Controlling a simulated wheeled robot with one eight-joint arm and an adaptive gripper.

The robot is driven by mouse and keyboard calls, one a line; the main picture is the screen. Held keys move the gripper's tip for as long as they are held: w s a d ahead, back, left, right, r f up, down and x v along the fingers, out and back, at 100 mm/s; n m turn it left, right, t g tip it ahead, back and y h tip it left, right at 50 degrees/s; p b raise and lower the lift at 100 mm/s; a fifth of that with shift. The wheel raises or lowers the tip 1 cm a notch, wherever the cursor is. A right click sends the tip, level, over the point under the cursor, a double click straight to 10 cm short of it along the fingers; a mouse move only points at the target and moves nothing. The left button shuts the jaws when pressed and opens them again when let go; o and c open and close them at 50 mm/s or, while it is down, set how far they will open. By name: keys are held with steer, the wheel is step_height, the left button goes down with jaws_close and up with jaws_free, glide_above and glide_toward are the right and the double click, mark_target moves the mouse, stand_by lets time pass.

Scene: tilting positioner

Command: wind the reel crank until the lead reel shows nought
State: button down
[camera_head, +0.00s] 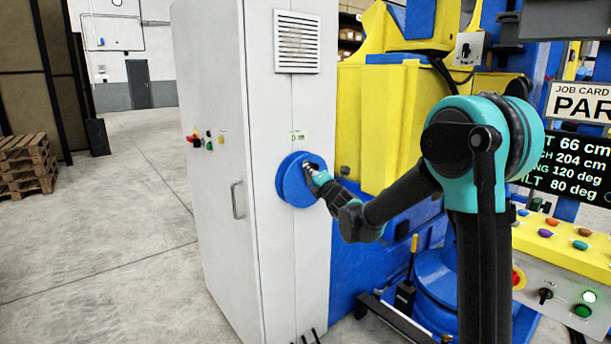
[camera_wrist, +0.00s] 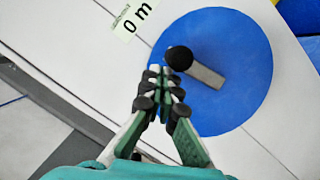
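The blue lead reel (camera_head: 292,181) is a round disc on the side of the tall pale cabinet. It fills the upper right of the wrist view (camera_wrist: 235,50). Its crank is a short grey arm (camera_wrist: 207,76) with a black knob (camera_wrist: 179,58) at its left end. The knob shows whole, not between the fingers. Whether a fingertip touches it is unclear.
The tall cabinet (camera_head: 215,100) has a handle, switches and a vent. Right of it stand yellow and blue machinery (camera_head: 390,110), a control panel (camera_head: 570,260) with coloured buttons and a lit green lamp, and a dark readout board (camera_head: 570,165). Open floor (camera_head: 120,220) lies left, with pallets (camera_head: 25,160).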

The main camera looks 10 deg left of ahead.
steer(key=shift+w+d+r, duration=0.2)
steer(key=shift+w+d, duration=0.05)
stand_by(0.3)
stand_by(0.4)
